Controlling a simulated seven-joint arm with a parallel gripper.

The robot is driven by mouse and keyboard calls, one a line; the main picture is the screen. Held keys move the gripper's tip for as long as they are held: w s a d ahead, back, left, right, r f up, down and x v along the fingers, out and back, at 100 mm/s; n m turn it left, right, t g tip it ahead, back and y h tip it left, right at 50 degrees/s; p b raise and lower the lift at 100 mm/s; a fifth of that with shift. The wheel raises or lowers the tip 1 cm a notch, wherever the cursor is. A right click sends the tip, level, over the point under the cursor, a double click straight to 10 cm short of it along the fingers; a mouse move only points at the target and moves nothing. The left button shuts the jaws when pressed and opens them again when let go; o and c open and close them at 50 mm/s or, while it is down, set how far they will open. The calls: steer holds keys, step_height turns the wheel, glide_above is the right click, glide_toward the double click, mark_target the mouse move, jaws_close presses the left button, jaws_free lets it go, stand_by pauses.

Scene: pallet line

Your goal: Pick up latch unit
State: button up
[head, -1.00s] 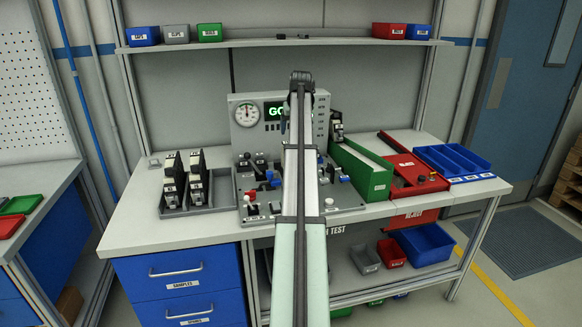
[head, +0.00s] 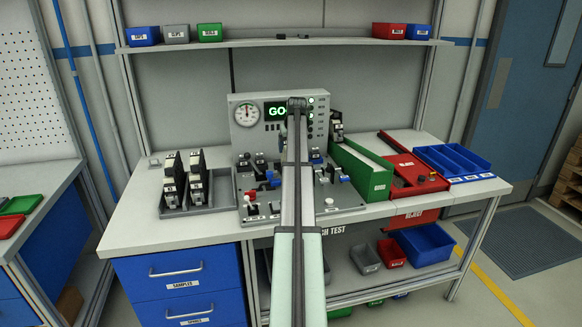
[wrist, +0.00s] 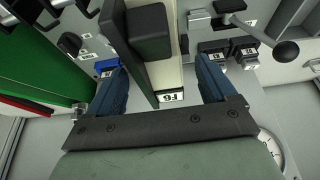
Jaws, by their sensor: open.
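A latch unit (wrist: 160,74) with a cream body, a black block on it and a small white label stands at the test fixture. My gripper (wrist: 160,78) has its two blue fingers spread, one on each side of this unit. Gaps show between the fingers and the body. In the head view my arm hides the gripper and this unit. Other black-and-white latch units stand in a grey rack (head: 215,207) at the left of the bench. Another unit (head: 337,126) is at the far end of the green chute.
The test fixture has a gauge (head: 247,114), a display reading "GO" and several levers. A black ball-ended lever (wrist: 285,51) is close beside my gripper. The green chute (head: 379,184), red reject box (head: 428,184) and blue trays (head: 480,179) lie to the right.

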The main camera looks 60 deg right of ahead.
steer(key=shift+x, duration=1.45)
steer(key=shift+c, duration=0.4)
steer(key=shift+r, duration=0.1)
jaws_close()
